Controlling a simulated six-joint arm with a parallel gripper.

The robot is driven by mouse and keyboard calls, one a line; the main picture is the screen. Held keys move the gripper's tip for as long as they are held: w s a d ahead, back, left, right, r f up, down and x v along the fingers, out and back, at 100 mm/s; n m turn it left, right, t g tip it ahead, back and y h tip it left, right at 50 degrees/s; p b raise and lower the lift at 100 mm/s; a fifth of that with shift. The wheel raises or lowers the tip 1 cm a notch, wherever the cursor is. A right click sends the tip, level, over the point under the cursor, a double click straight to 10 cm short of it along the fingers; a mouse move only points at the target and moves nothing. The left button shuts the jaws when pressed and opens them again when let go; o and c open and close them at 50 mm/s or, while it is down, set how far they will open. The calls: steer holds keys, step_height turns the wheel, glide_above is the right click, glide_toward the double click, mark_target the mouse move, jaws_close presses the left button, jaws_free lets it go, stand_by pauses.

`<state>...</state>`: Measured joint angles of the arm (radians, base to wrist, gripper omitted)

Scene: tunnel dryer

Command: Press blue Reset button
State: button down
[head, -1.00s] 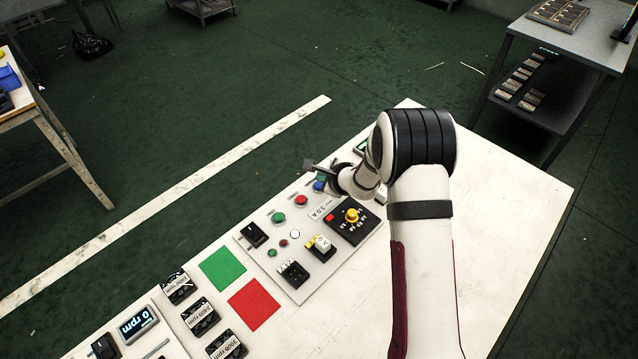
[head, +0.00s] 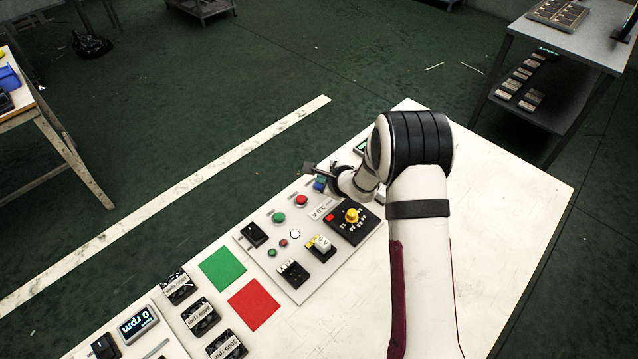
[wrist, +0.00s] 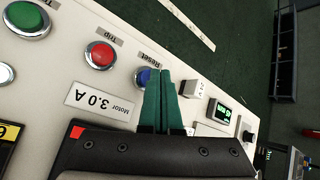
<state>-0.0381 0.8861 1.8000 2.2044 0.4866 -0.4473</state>
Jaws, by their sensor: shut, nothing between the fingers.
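The blue Reset button (wrist: 142,76) shows in the wrist view beside its "Reset" label, partly hidden by the fingers. In the head view the blue button (head: 319,187) shows only in part, at the far end of the control panel, just beside my gripper. My gripper (wrist: 166,74) is shut and empty, its two green fingers pressed together. In the wrist view the fingertips overlap the button's right side. I cannot tell whether they touch it.
A red Trip button (wrist: 101,54) and a green button (wrist: 26,18) sit in line with the blue one. A "Motor 3.0 A" label (wrist: 99,102) lies beside them. A yellow dial (head: 351,215) stands nearby. A small green-lit display (wrist: 222,112) is on the other side.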

steer(key=shift+f, duration=0.4)
stand_by(0.4)
steer(key=shift+r, duration=0.85)
steer(key=shift+r, duration=2.5)
